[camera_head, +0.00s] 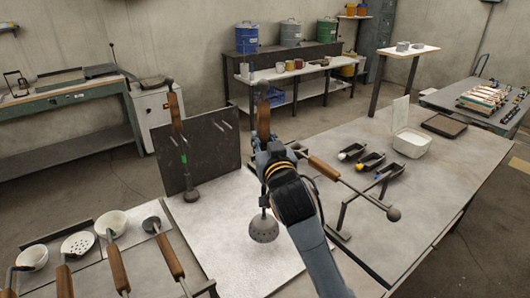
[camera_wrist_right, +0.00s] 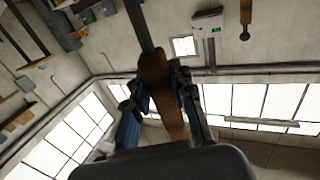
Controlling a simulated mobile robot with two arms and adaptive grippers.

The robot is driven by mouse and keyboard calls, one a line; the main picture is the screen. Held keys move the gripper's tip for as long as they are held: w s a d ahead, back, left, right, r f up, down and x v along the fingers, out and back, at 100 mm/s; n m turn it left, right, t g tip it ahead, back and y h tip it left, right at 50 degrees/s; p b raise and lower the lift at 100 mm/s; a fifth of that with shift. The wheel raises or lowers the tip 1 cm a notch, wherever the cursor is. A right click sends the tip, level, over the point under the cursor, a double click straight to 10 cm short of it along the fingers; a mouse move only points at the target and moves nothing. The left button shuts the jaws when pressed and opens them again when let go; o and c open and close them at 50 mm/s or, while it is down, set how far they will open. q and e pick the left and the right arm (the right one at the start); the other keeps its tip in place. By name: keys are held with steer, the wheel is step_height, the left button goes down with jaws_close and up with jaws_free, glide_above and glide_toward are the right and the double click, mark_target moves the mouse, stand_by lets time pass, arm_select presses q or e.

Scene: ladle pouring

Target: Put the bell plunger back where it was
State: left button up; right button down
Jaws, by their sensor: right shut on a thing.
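The bell plunger has a wooden handle (camera_head: 264,120) and a grey perforated bell (camera_head: 263,228) at its lower end. It hangs upright over the pale mat (camera_head: 225,262), in front of and to the right of the dark upright board (camera_head: 207,160). My right gripper (camera_head: 272,152) is shut on the plunger, and my wrist hides part of its shaft. In the right wrist view the wooden handle (camera_wrist_right: 156,72) sits between the fingers (camera_wrist_right: 162,98). The board has pegs (camera_head: 224,126) at its upper right. My left gripper is not in view.
Another wooden-handled tool (camera_head: 175,112) with a green band hangs at the board's left. A long-handled tool (camera_head: 342,181) rests on a stand at the right, near small dark scoops (camera_head: 371,160) and a white tub (camera_head: 411,143).

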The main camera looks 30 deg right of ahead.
steer(key=shift+w+d+f, duration=0.25)
steer(key=shift+w+f, duration=0.1)
steer(key=f, duration=0.3)
steer(key=shift+w+d+f+p, duration=0.15)
steer(key=shift+w+d+p, duration=0.1)
steer(key=shift+p, duration=0.15)
steer(key=shift+a+f, duration=0.1)
steer(key=shift+f, duration=0.2)
steer(key=c, duration=1.1)
jaws_free()
steer(key=shift+s+f, duration=0.1)
steer(key=shift+f, duration=0.05)
steer(key=shift+c, duration=0.2)
steer(key=b+v, duration=0.2)
steer(key=v, duration=1)
